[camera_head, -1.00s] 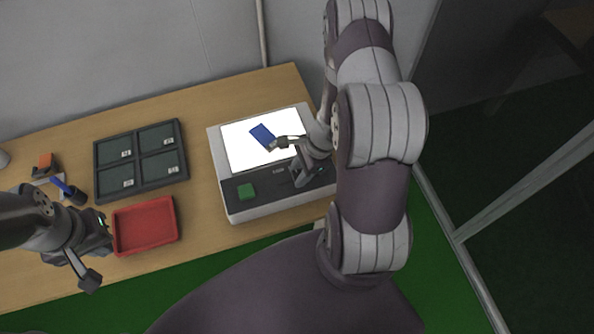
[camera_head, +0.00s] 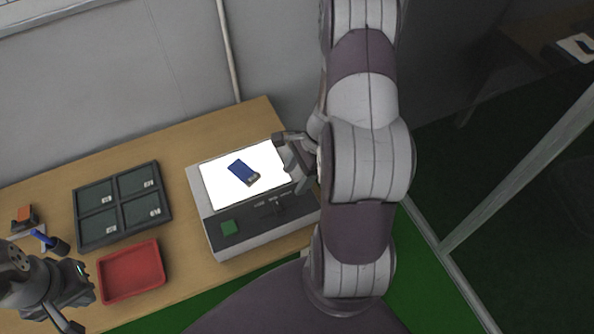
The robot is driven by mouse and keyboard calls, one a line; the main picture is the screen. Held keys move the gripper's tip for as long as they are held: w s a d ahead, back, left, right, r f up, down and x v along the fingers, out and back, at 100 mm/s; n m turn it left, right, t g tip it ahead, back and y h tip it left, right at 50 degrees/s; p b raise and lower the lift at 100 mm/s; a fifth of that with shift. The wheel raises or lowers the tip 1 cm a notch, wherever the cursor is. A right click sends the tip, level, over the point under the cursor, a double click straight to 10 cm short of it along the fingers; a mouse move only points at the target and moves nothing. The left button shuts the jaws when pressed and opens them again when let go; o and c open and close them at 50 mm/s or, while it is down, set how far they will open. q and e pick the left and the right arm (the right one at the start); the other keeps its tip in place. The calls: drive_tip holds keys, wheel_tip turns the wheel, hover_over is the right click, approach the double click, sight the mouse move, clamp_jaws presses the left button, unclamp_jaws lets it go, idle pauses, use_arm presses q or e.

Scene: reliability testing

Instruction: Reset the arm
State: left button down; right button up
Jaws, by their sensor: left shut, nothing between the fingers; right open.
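My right arm comes down the middle of the view, and its gripper (camera_head: 291,158) is at the upper right corner of the white lit panel of the test machine (camera_head: 262,240). The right gripper is open and empty, partly hidden by my own arm. A blue phone-like object (camera_head: 243,172) lies flat on the lit panel, to the left of the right gripper and apart from it. My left gripper (camera_head: 82,303) is at the lower left, shut and empty, left of the red tray.
An empty red tray (camera_head: 160,284) stands near the table's front edge. Behind it is a dark tray (camera_head: 122,243) with several labelled compartments. A pen holder (camera_head: 60,248) and an orange item (camera_head: 24,213) stand at the left. Bare table (camera_head: 215,150) lies behind the machine.

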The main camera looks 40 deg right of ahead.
drive_tip(key=shift+d+r, duration=0.1)
idle(0.5)
drive_tip(key=s+a+r+n+h, duration=0.1)
drive_tip(key=a+r+n+h, duration=0.1)
drive_tip(key=a+r+n, duration=0.4)
drive_tip(key=s+a+r+n+h, duration=0.1)
drive_tip(key=a+r+n, duration=0.4)
drive_tip(key=n, duration=1)
drive_tip(key=shift+a+r+h, duration=0.4)
drive_tip(key=shift+h, duration=0.2)
drive_tip(key=shift+s, duration=0.2)
